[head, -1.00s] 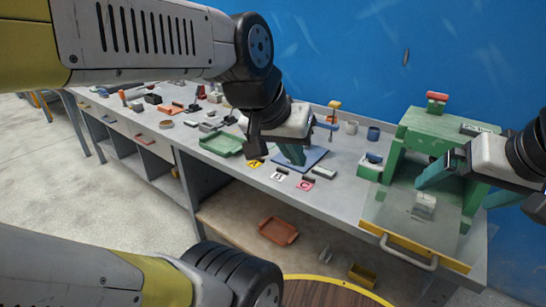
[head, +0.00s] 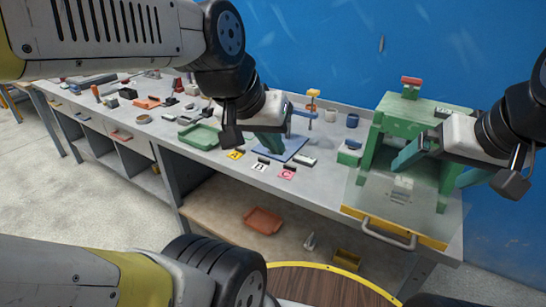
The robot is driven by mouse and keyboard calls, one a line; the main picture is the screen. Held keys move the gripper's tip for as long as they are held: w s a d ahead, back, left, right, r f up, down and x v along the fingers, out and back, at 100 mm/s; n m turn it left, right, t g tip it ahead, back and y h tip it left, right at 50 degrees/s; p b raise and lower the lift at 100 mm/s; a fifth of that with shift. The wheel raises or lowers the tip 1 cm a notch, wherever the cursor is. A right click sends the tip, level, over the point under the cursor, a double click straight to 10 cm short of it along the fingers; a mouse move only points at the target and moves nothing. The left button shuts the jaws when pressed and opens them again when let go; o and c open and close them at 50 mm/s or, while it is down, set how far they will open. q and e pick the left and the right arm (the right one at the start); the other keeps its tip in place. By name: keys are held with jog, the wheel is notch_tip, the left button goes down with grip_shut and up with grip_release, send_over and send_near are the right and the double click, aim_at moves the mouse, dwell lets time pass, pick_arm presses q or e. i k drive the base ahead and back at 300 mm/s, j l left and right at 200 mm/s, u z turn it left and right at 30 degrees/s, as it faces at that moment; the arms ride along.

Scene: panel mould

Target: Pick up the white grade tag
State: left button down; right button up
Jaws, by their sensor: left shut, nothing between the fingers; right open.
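The white grade tag (head: 259,167), marked B, lies near the front edge of the grey bench, between the yellow tag (head: 236,154) marked A and the pink tag (head: 287,173) marked C. A small dark piece sits at the back of the white tag. My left gripper (head: 272,149) is over the blue mat (head: 290,149), just behind the tags, with its green fingers pointing down, shut and empty. My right gripper (head: 436,168) is open at the green press frame on the right, its fingers spread apart.
The green frame (head: 436,122) stands at the bench's right end, with a clear panel and yellow-edged handle (head: 390,232) in front. A green tray (head: 199,136) lies left of the mat. An orange tray (head: 263,220) rests on the lower shelf. A round wooden top (head: 320,285) stands in front.

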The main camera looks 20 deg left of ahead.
aim_at(262, 164)
jog(key=i+j+u, duration=0.1)
jog(key=u, duration=0.3)
jog(key=i+u, duration=0.15)
jog(key=u, duration=0.3)
jog(key=i+u, duration=0.15)
jog(key=u, duration=0.25)
jog(key=i+j, duration=0.05)
